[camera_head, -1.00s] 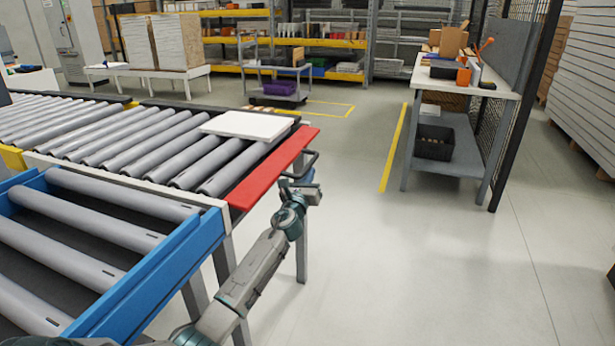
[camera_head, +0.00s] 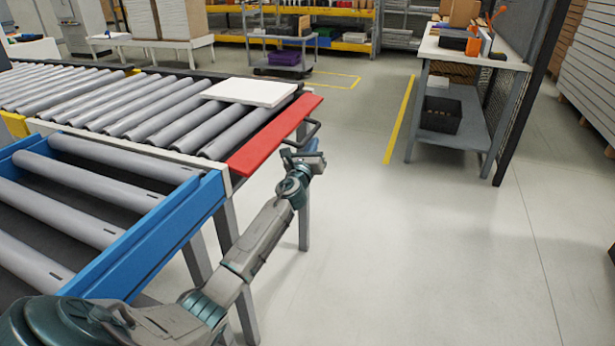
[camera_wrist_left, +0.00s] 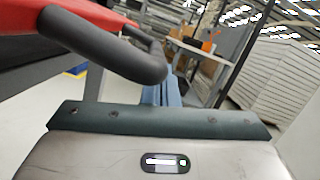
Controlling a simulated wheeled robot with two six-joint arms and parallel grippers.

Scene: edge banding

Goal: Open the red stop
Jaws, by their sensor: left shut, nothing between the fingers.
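The red stop (camera_head: 272,138) is a flat red bar across the end of the grey roller conveyor. A dark bent handle (camera_head: 313,132) sticks out from its outer side. My left gripper (camera_head: 308,157) is shut and empty, just below and beside the handle. In the left wrist view the dark handle (camera_wrist_left: 112,48) crosses the upper left, with a red edge (camera_wrist_left: 85,10) of the stop above it. The bluish fingers (camera_wrist_left: 163,94) show beyond the handle's bend; whether they touch it I cannot tell. My right gripper is not in view.
A white board (camera_head: 249,92) lies on the rollers near the stop. A blue-framed roller section (camera_head: 175,235) stands in front. A workbench (camera_head: 470,57) with a dark bin (camera_head: 440,114) stands at the right. The floor between is clear.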

